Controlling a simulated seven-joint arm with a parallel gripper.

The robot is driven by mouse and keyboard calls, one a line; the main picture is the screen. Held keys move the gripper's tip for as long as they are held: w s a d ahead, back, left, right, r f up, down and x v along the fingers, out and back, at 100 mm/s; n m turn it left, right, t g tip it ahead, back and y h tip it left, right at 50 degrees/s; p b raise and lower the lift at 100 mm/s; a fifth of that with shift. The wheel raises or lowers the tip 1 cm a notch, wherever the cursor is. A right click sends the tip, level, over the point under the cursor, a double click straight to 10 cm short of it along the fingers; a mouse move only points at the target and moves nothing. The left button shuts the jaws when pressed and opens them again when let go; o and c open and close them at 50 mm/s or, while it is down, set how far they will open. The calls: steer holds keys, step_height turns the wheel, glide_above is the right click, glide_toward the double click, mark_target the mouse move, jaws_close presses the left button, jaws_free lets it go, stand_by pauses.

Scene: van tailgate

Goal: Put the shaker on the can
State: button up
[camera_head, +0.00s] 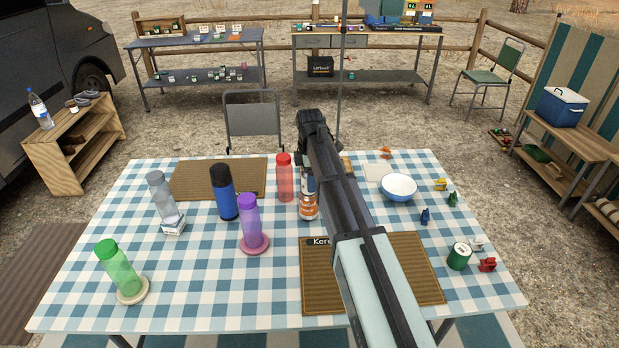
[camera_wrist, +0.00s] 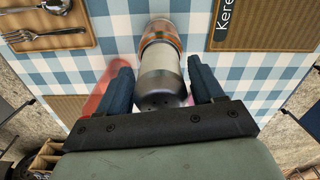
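The shaker (camera_wrist: 160,72) has a pale body and a grey metal top with small holes. It is upright between the fingers of my gripper (camera_wrist: 162,82), which look shut on it. The orange and white can (camera_head: 309,207) stands on the checked table, left of my arm. In the wrist view the can (camera_wrist: 160,36) lines up with the shaker's far end; I cannot tell whether they touch. In the head view my gripper (camera_head: 308,172) and arm mostly hide the shaker.
A red bottle (camera_head: 285,177), a purple bottle (camera_head: 249,222) on a pink coaster and a blue bottle (camera_head: 223,192) stand left of the can. A brown mat (camera_head: 420,265) lies front right.

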steer(key=shift+o, duration=0.8)
step_height(320, 180, up, 12)
steer(key=shift+r, duration=0.15)
steer(key=shift+a, duration=0.1)
stand_by(0.3)
